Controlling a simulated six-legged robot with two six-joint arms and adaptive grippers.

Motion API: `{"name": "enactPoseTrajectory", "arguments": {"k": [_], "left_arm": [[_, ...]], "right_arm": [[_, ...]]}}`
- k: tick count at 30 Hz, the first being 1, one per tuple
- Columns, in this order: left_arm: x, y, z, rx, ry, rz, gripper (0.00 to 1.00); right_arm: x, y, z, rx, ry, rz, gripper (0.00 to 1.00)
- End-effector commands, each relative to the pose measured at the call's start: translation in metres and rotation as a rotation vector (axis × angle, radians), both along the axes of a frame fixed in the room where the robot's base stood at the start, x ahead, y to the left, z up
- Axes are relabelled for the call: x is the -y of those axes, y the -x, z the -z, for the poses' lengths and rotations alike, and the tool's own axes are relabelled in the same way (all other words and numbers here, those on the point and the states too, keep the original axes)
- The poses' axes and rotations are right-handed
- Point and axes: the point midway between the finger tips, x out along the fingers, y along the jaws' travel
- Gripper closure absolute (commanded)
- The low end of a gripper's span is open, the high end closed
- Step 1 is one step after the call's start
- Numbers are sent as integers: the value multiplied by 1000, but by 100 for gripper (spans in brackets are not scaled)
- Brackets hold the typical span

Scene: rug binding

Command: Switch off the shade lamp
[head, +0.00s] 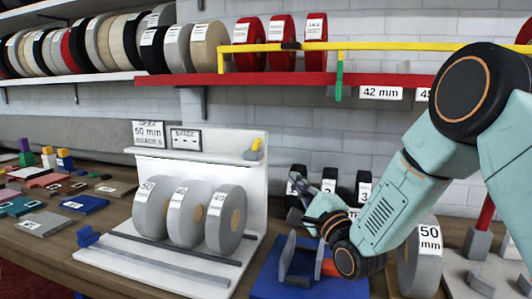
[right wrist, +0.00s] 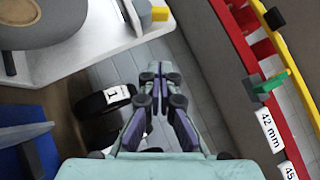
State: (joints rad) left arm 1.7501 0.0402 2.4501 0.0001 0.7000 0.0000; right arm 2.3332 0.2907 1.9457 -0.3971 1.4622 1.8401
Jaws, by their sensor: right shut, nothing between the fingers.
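I cannot make out a lit lamp for certain. A white upright stand (head: 205,165) has a ledge along its top, with signs above it and several grey rolls on its base. A small yellow-tipped piece, perhaps a switch lever (head: 256,147), sits at the ledge's right end. It also shows in the right wrist view (right wrist: 159,14), beyond the fingertips. My right gripper (head: 299,197) is right of the stand and lower than the lever, apart from it. In the right wrist view its fingers (right wrist: 159,76) are together and empty. My left gripper is not in view.
Black-and-white rolls (head: 364,186) stand behind my right gripper, against the wall. A blue holder (head: 272,277) lies below it. A red shelf (head: 290,79) with a yellow rail (head: 355,46) runs above. Coloured sample pieces (head: 80,204) cover the bench at left.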

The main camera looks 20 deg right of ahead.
Motion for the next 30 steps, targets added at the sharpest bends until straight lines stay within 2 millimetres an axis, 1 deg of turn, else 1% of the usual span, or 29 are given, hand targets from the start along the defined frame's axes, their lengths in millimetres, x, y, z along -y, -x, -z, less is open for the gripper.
{"name": "enactPoseTrajectory", "arguments": {"k": [5,15,20,21,24,30], "left_arm": [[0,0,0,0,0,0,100],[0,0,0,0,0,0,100],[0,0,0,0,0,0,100],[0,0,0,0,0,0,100],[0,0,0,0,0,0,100],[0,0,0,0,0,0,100]], "right_arm": [[-3,-18,-6,3,4,-2,100],[-10,-74,-23,3,1,-1,100],[-13,-97,-30,3,1,-1,100],[-17,-101,-32,3,1,-3,100],[-29,-107,-39,2,2,-3,100],[-41,-116,-45,1,1,-2,100]]}}
